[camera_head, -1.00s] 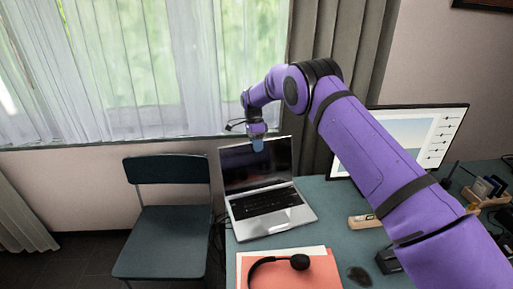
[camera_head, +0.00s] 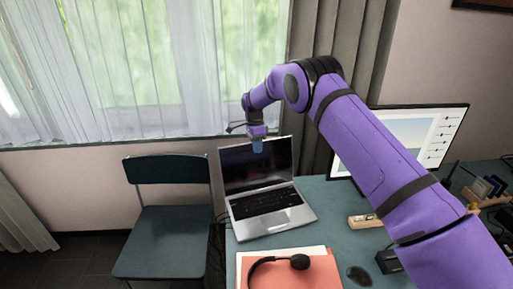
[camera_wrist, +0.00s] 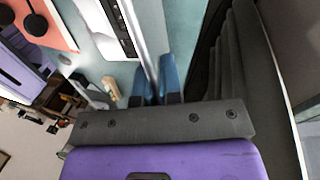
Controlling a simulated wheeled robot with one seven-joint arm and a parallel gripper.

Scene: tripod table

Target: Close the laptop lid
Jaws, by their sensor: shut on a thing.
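The silver laptop (camera_head: 283,218) stands on the teal table with its lid (camera_head: 238,178) raised and its dark screen facing the head camera. My gripper (camera_head: 257,146) is at the lid's top edge, near its middle. In the wrist view its blue fingertips (camera_wrist: 158,88) stand on either side of the thin lid edge, shut on it. The laptop's base with its keyboard (camera_wrist: 124,42) shows to the left of the lid there. The lid hides part of the fingers' contact from view.
A red folder (camera_head: 318,272) with a black headset (camera_head: 299,262) lies in front of the laptop. A monitor (camera_head: 420,135) stands at the right, partly behind my arm. A chair (camera_head: 165,240) is left of the table. Curtains and a window are behind.

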